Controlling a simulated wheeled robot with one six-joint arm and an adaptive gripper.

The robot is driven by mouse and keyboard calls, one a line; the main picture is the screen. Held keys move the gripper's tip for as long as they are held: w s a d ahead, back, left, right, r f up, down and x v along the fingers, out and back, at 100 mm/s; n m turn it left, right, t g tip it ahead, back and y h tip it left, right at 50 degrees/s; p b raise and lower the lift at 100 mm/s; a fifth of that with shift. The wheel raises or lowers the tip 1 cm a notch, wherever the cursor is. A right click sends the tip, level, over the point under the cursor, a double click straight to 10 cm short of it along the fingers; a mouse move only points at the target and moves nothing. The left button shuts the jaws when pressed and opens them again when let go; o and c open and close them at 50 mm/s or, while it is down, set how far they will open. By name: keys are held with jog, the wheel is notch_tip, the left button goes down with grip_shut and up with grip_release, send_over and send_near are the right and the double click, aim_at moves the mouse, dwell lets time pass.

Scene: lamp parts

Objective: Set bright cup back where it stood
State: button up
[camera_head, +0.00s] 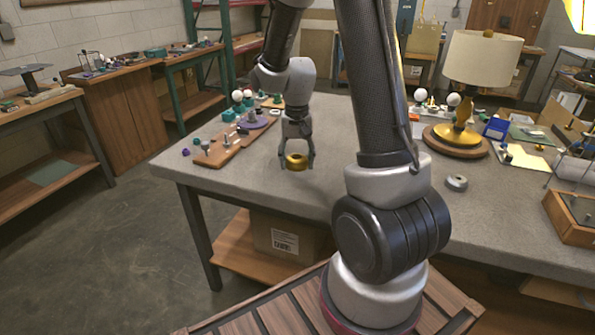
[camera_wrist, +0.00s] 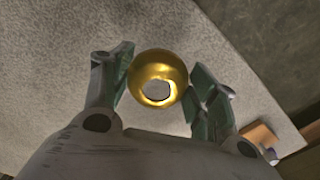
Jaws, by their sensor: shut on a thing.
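The bright cup (camera_head: 296,161) is a small, shiny golden piece with a round opening. My gripper (camera_head: 297,163) is shut on it, with one finger on each side. In the wrist view the cup (camera_wrist: 158,78) sits between the two fingers of my gripper (camera_wrist: 160,85), its opening facing the camera. The cup is over the front left part of the grey table (camera_head: 330,120). I cannot tell whether its underside touches the table or hangs a little above it.
A wooden board (camera_head: 222,152) with small parts lies left of the gripper. A lamp with a cream shade (camera_head: 483,57) stands at the right on a round base. A grey ring (camera_head: 456,182) and a wooden tray (camera_head: 570,222) are at the right. The table's front edge is close.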

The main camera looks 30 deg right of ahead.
aim_at(297, 182)
jog(key=shift+f, duration=2.65)
jog(key=shift+f, duration=0.1)
jog(key=o, duration=1.1)
